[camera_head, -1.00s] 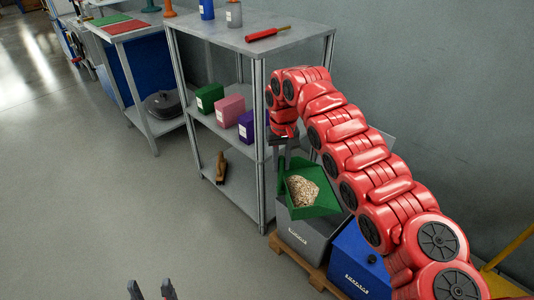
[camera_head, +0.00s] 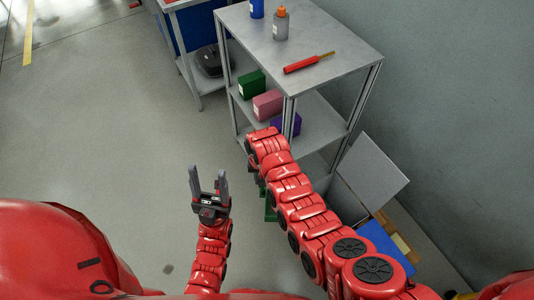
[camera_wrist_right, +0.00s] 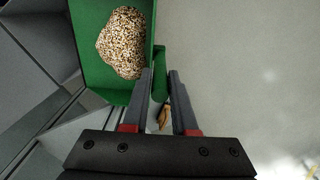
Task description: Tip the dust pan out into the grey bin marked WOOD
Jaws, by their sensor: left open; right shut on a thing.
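The green dust pan (camera_wrist_right: 91,45) holds a heap of tan chips (camera_wrist_right: 122,42) in the right wrist view. My right gripper (camera_wrist_right: 161,72) is shut on its handle. In the head view only slivers of the pan (camera_head: 271,212) show beside my right arm, which hides the rest. A grey bin (camera_head: 342,202) with its lid (camera_head: 373,172) raised stands behind that arm, largely hidden; I can read no marking on it now. My left gripper (camera_head: 208,176) is open and empty over bare floor.
A blue bin (camera_head: 383,240) stands next to the grey one. A grey shelf unit (camera_head: 335,62) holds bottles, a red-handled tool (camera_head: 309,62) and coloured boxes. The wall (camera_head: 450,100) is at the right. The floor (camera_head: 120,140) at the left is clear.

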